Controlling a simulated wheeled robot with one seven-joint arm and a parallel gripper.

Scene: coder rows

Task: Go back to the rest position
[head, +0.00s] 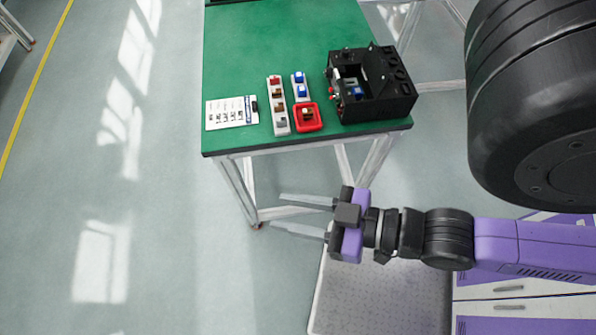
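My gripper (304,217) is in the lower middle of the head view, in front of the green table's near edge and apart from it. Its two long grey fingers point left and stand apart, with nothing between them. My purple and black arm reaches in from the right, and a large black part of it fills the upper right.
The green-topped table (258,45) holds a printed card (229,113), a pale strip of small coloured parts (278,105), a shorter strip with blue parts (299,86), a red tray (308,117) and a black box (385,90). The floor to the left is clear.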

